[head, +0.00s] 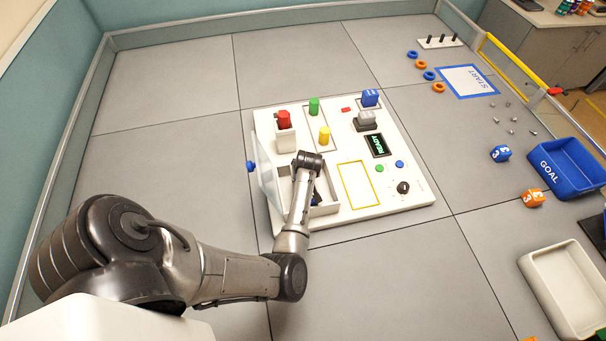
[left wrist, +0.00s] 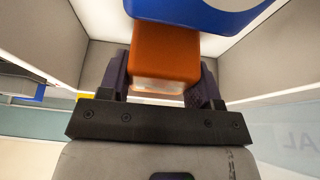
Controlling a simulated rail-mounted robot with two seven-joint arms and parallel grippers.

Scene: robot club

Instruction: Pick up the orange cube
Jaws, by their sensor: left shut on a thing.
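My left gripper (left wrist: 161,80) is shut on the orange cube (left wrist: 166,52), with one dark finger on each side of it. Pale walls of a compartment surround them in the left wrist view. In the head view my left arm reaches down to the open white compartment (head: 324,209) at the near left of the white board (head: 400,205). My own wrist hides the cube there. A clear door (head: 265,163) with a blue knob (head: 251,166) stands open at the left. My right gripper is not in view.
Grey floor between is mostly clear.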

